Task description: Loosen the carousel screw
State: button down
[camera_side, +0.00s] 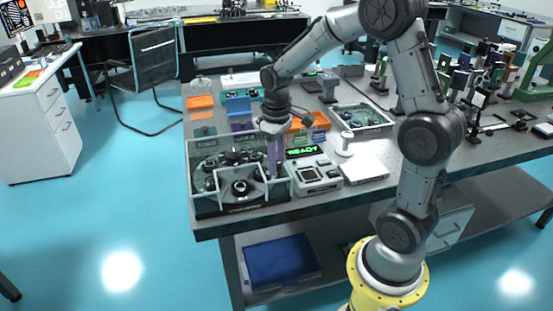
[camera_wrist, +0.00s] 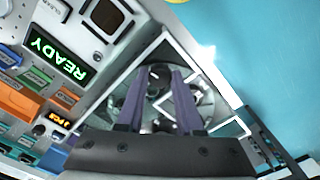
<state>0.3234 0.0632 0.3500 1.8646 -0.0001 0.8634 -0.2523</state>
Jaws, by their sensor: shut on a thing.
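The carousel (camera_side: 240,188) is a set of dark round parts inside a clear-walled box (camera_side: 190,163) at the table's front left corner. In the wrist view the carousel (camera_wrist: 205,103) shows as a grey disc behind my fingers. My gripper (camera_side: 273,175) points down into the right part of the box. In the wrist view my gripper's two purple fingers (camera_wrist: 162,76) close around a small dark part at the disc, which appears to be the carousel screw. The screw is mostly hidden by the fingers, and its thread cannot be made out.
The box walls stand close around my gripper. A green READY display (camera_side: 305,151), a grey device (camera_side: 318,178) and a white box (camera_side: 364,168) stand to the right. Orange bins (camera_side: 312,121) and a clear tray (camera_side: 360,118) lie behind.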

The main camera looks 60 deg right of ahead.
jog(key=m, duration=0.6)
jog(key=shift+m, duration=0.3)
jog(key=m, duration=0.5)
jog(key=shift+m, duration=0.4)
jog(key=c, duration=0.5)
grip_release()
jog(key=shift+c, duration=0.2)
jog(key=shift+r, duration=0.1)
notch_tip(320, 180, up, 14)
